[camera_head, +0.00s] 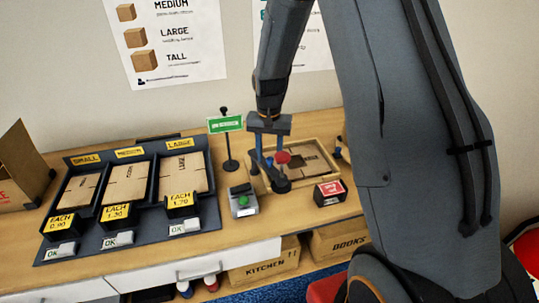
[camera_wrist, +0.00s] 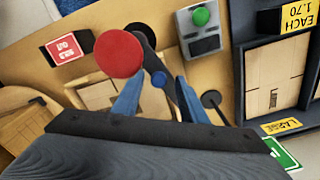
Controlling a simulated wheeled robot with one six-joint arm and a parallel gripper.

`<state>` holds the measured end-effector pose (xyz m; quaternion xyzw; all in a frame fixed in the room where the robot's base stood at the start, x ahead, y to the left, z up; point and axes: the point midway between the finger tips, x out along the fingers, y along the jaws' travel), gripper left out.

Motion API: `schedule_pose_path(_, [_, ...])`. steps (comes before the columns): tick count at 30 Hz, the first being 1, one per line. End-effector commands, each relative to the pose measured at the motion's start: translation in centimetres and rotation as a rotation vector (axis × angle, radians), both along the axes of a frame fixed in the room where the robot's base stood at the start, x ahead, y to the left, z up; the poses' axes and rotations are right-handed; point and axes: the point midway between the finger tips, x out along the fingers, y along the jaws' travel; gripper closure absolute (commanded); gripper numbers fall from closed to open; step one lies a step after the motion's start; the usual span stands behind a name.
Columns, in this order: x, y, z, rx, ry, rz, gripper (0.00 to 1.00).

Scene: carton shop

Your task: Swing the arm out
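A dark swing arm with a red round knob (camera_head: 282,157) stands by the wooden tray, its dark foot (camera_head: 281,185) at the tray's near left corner. In the wrist view the red knob (camera_wrist: 119,54) is close to the camera, and the dark arm (camera_wrist: 150,60), with a blue round part, runs down between my fingers. My gripper (camera_head: 268,160) points down over the tray's left side. In the wrist view the blue fingers of my gripper (camera_wrist: 157,98) are apart. The dark arm overlaps the right finger there; I cannot tell whether they touch.
The wooden tray (camera_head: 333,143) holds a flat carton. A grey box with a green button (camera_head: 243,201) and a red sign block (camera_head: 330,192) stand in front. A green sign on a post (camera_head: 226,125) stands left, beside a black carton rack (camera_head: 215,212). Boxes sit below the counter.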

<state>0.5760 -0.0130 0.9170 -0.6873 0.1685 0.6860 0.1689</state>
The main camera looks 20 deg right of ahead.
Motion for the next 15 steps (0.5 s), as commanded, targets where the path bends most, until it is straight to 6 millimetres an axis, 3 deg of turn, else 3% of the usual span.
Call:
schedule_pose_path(8, [0.0, 0.0, 0.0, 0.0, 0.001, 0.0, 0.61])
schedule_pose_path(15, [0.1, 0.0, 2.4, 0.0, -0.004, 0.0, 0.61])
